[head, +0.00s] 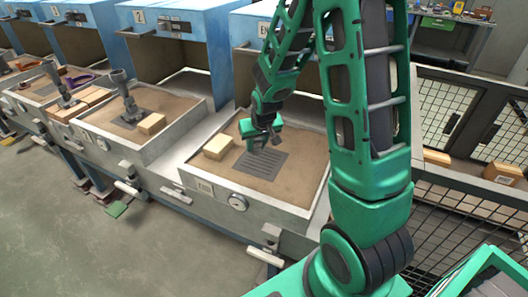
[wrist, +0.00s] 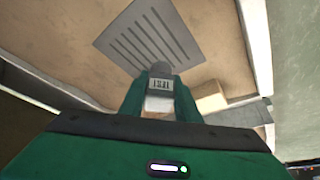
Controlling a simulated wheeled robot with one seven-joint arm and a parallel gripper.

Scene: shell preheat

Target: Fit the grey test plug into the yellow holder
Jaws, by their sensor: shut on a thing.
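My gripper (head: 264,138) is over the sand-coloured bed of the nearest bay in the head view. In the wrist view its green fingers (wrist: 158,96) are closed on the grey test plug (wrist: 160,82), which carries a small label with dark letters. The plug's rounded grey end points toward a slotted grey plate (wrist: 150,35); I cannot tell whether they touch. In the head view the plug is too small and covered to make out clearly. I cannot make out a yellow holder in either view.
The slotted plate (head: 262,163) lies flat in the bay, with a pale block (head: 217,147) to its left. The bay's raised grey rim (head: 262,212) surrounds the bed. A wire-mesh fence (head: 455,170) stands at the right. Similar bays with tools continue to the left.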

